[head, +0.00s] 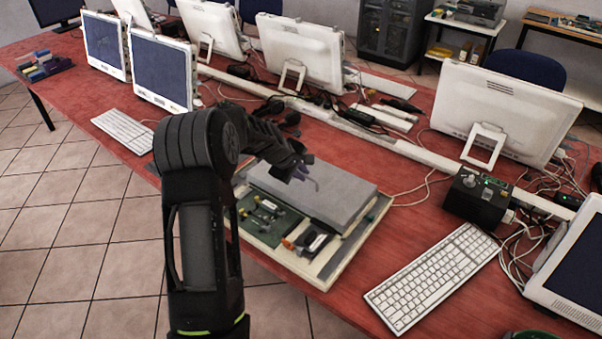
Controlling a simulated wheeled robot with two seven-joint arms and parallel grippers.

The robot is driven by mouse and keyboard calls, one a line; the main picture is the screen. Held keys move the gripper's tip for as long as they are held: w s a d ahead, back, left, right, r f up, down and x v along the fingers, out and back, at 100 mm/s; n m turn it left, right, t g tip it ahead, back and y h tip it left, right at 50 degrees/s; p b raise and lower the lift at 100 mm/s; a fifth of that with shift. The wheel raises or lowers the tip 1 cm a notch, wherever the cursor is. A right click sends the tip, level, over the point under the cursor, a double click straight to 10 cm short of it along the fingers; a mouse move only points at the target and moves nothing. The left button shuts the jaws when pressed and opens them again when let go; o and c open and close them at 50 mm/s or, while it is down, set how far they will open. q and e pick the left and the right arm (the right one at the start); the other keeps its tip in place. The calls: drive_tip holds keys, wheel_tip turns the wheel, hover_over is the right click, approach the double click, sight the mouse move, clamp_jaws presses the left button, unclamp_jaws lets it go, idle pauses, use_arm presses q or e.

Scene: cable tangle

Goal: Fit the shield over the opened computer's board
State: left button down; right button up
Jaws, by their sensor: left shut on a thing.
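The opened computer (324,283) is a shallow, light-coloured tray on the red table, in the middle of the head view. Its green board (288,222) shows along the front-left side, with small parts and a dark module on it. The shield (340,190) is a flat grey plate over the back part of the computer, covering that part of the board. I cannot tell whether it is seated or slightly raised. My left gripper (302,173) is above the shield's top and shut on it; the grip is partly hidden by the dark fingers. My right gripper is not seen.
A white keyboard (432,277) and a black box with a knob (476,199) are to the right. Another keyboard (124,130) is at left. Monitors (505,112), cables and a white cable channel (395,146) fill the back. Red table is bare between computer and right keyboard.

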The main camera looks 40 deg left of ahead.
use_arm(q)
drive_tip(key=shift+f+b, duration=0.55)
idle(0.7)
drive_tip(key=c, duration=1.4)
unclamp_jaws()
drive_tip(key=shift+s+r, duration=0.1)
drive_tip(key=shift+r, duration=0.15)
drive_tip(key=v, duration=0.7)
drive_tip(key=shift+b, duration=0.3)
drive_tip(key=shift+s+r, duration=0.1)
